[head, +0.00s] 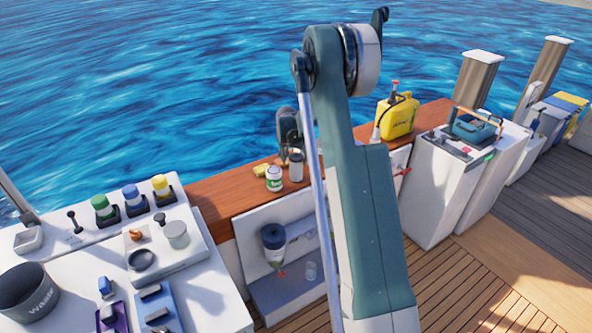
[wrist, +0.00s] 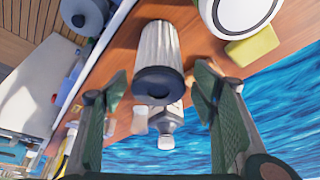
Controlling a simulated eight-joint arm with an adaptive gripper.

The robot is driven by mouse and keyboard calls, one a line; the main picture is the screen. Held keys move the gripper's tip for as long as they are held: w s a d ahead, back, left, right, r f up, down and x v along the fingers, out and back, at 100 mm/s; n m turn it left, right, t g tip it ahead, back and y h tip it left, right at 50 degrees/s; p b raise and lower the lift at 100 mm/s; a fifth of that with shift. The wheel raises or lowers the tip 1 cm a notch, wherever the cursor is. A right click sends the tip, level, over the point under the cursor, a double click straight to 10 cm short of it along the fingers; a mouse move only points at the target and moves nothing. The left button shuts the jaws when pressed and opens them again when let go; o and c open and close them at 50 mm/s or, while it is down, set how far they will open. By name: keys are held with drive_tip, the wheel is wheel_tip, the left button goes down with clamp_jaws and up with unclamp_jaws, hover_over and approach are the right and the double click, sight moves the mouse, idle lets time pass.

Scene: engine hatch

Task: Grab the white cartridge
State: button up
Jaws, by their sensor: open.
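The white cartridge (wrist: 157,48) is a pleated cylinder with a dark grey end cap that has a hole in it. It stands on the brown wooden ledge (head: 225,208), and in the head view the cartridge (head: 296,168) is small, beside a white can. My gripper (wrist: 160,80) is open, with one green finger on each side of the cartridge's capped end in the wrist view. Gaps show between the fingers and the cartridge. In the head view my gripper (head: 289,145) is just above and behind the cartridge, partly hidden by my arm.
The white can with a green label (head: 274,180) and a yellow sponge (head: 261,170) sit close left of the cartridge. A yellow jug (head: 398,118) stands farther right on the ledge. A dark-topped filter housing (head: 273,237) is below the ledge. Water lies behind it.

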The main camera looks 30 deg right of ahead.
drive_tip(key=shift+f, duration=0.15)
drive_tip(key=shift+b+x, duration=0.45)
drive_tip(key=shift+x, duration=2.1)
drive_tip(key=shift+d, duration=0.15)
drive_tip(key=shift+c, duration=0.6)
drive_tip(key=c, duration=0.9)
